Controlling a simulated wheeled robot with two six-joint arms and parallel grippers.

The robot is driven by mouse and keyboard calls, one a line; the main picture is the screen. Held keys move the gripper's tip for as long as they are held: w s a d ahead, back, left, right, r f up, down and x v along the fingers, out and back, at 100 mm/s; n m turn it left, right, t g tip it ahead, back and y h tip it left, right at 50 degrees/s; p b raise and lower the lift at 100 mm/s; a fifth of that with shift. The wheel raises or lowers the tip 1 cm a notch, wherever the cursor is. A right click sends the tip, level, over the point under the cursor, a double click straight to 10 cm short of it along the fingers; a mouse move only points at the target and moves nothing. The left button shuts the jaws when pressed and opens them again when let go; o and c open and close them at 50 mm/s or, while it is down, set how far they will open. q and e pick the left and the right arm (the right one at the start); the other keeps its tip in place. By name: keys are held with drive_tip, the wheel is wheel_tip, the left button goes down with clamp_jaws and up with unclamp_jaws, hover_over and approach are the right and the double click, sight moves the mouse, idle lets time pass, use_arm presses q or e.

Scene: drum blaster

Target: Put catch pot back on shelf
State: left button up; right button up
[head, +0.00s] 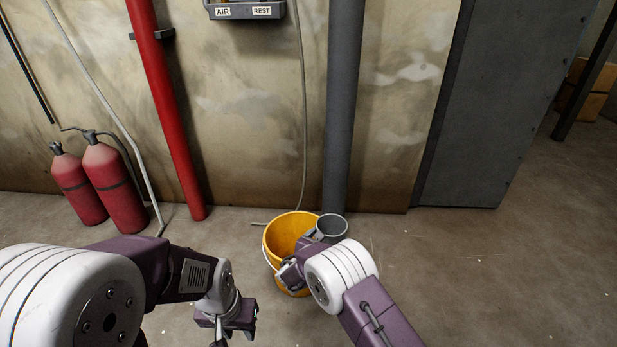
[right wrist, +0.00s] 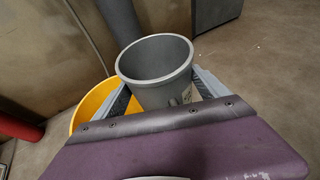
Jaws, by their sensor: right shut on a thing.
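A grey open-topped pot, which I take for the catch pot (head: 332,227), is held between the fingers of my right gripper (right wrist: 165,95). The catch pot (right wrist: 155,62) looks empty and slightly tilted in the right wrist view. In the head view it is beside the yellow bucket's right rim, and my right wrist partly covers it. I cannot tell whether pot and bucket touch. My left gripper (head: 230,322) is low in the head view, left of the bucket and apart from it; its fingers are not clear. No plain shelf is in view.
A yellow bucket (head: 288,232) stands on the floor. A grey wall holder (head: 245,12) labelled AIR and REST is at the top. Red extinguishers (head: 112,178), a red pipe (head: 168,110) and a grey pipe (head: 344,100) line the wall. The floor at right is clear.

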drive_tip(key=r+p, duration=0.1)
drive_tip(key=r, duration=0.1)
drive_tip(key=a+r+p, duration=0.1)
drive_tip(key=r+p, duration=0.1)
drive_tip(key=r, duration=0.1)
drive_tip(key=s+a+r+p, duration=0.1)
drive_tip(key=r, duration=0.1)
drive_tip(key=shift+r+p, duration=0.2)
drive_tip(key=shift+p, duration=0.1)
drive_tip(key=s+d+r+m+g+h+p, duration=0.25)
drive_tip(key=s+d+r+p, duration=0.2)
drive_tip(key=s+d, duration=0.6)
drive_tip(key=s+d+r+m+g+h+p, duration=0.25)
drive_tip(key=s+d+r+m, duration=0.2)
drive_tip(key=s+d, duration=0.6)
wheel_tip(320, 180, up, 33)
drive_tip(key=s+a+n+t+p, duration=0.1)
drive_tip(key=p, duration=3.7)
drive_tip(key=shift+s+a+h, duration=0.15)
drive_tip(key=shift+a+h, duration=0.2)
drive_tip(key=shift+h, duration=0.05)
drive_tip(key=shift+r, duration=0.1)
